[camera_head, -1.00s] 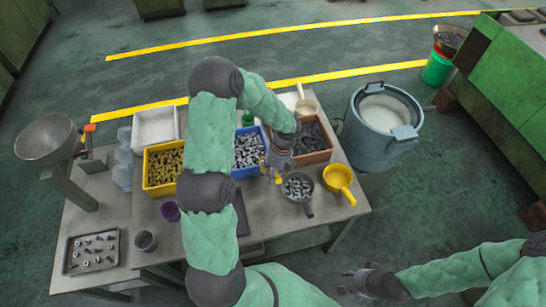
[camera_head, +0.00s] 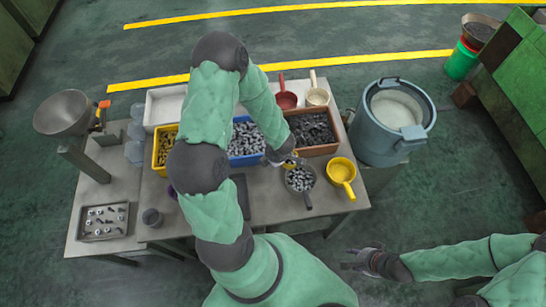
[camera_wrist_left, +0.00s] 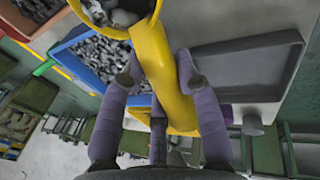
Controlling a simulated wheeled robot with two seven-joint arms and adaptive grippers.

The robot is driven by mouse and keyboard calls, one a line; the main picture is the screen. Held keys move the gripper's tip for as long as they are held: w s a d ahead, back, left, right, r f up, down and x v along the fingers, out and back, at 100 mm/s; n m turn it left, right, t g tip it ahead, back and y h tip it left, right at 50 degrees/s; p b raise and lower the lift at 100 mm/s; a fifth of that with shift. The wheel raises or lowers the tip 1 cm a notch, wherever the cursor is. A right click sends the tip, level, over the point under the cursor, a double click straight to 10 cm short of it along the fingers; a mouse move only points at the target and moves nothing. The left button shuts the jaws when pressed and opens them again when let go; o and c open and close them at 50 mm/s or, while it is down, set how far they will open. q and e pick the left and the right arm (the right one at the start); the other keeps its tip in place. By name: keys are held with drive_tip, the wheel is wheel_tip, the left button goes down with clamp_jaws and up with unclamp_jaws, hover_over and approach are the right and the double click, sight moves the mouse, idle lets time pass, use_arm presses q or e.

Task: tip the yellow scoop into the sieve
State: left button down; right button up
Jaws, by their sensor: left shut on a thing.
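A yellow scoop (camera_wrist_left: 160,65) fills the middle of the left wrist view, with grey metal pieces in its bowl at the top. My left gripper (camera_wrist_left: 158,85) is shut on the scoop's handle. In the head view the left gripper (camera_head: 284,160) is at the upper left edge of a round grey handled pan (camera_head: 311,196), which appears to be the sieve and holds metal pieces. Only a little of the scoop (camera_head: 290,164) shows there; its tilt is hard to tell. My right gripper (camera_head: 357,260) is empty, fingers apart, off the table's front right.
A yellow handled pan (camera_head: 341,171) stands right of the grey pan. A blue bin (camera_head: 246,156) and a brown bin (camera_head: 318,150) of metal parts lie behind. A blue-grey drum (camera_head: 390,140) stands at right. A dark tray (camera_head: 241,196) lies left of the grey pan.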

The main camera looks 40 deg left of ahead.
use_arm(q)
drive_tip(key=y+b, duration=0.1)
drive_tip(key=d+f+y+b, duration=0.1)
drive_tip(key=b, duration=0.1)
drive_tip(key=shift+w+f+y, duration=0.15)
drive_tip(key=shift+f+y, duration=0.1)
drive_tip(key=shift+y, duration=0.15)
drive_tip(key=shift+d+r+y, duration=0.2)
drive_tip(key=shift+r+y, duration=0.1)
drive_tip(key=shift+y, duration=0.1)
drive_tip(key=shift+w+d+r+m+g+y+b, duration=0.1)
drive_tip(key=shift+d+r+m+g+y+b, duration=0.25)
drive_tip(key=shift+y+b, duration=0.4)
drive_tip(key=w+d+m+y+b, duration=0.1)
drive_tip(key=d+y+b, duration=0.6)
drive_tip(key=y, duration=0.3)
drive_tip(key=shift+f+g+y+b, duration=0.2)
drive_tip(key=shift+g+y+b, duration=0.15)
drive_tip(key=shift+b, duration=0.3)
drive_tip(key=shift+a, duration=0.1)
